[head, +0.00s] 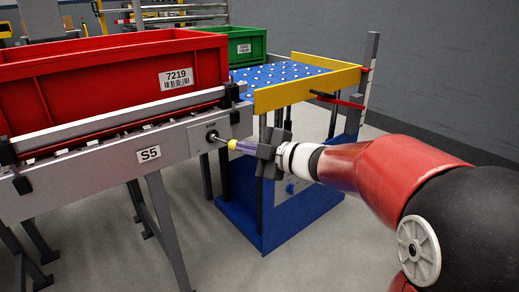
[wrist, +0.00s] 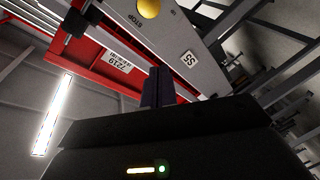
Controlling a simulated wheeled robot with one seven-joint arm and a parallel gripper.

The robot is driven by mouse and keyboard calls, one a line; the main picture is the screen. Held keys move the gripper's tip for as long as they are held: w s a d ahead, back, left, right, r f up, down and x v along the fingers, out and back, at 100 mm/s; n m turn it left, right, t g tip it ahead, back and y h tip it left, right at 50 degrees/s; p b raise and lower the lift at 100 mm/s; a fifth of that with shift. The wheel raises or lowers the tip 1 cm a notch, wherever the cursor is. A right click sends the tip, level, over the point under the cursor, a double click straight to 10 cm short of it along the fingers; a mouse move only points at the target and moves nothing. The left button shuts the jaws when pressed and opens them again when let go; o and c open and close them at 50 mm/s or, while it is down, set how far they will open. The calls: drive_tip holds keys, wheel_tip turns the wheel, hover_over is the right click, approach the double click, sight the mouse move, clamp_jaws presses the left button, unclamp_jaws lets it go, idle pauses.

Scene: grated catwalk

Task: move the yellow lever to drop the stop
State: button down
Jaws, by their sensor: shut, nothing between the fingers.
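The lever (head: 218,139) is a thin metal rod sticking out of a grey plate (head: 210,131) on the conveyor side. Its yellow knob (head: 232,144) is at the outer end. The round yellow knob also shows at the top of the wrist view (wrist: 148,7), beside a STOP marking. My gripper (head: 240,147) is shut and empty, its dark purplish fingers close to the knob in the head view. The shut fingers (wrist: 157,74) are below the knob in the wrist view, with a visible gap in that picture. Whether they touch the knob, I cannot tell. The stop is not clearly visible.
A red crate (head: 120,88) labelled 7219 sits on the roller conveyor (head: 90,182) marked S5. A green crate (head: 246,45) is behind it. A blue ball-topped table (head: 275,72) with yellow side rails (head: 305,88) adjoins the conveyor. Open floor lies at the lower front.

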sight(228, 144)
drive_tip(key=w+a+f, duration=0.2)
drive_tip(key=w+f, duration=0.1)
drive_tip(key=w, duration=0.3)
drive_tip(key=shift+w+a, duration=0.25)
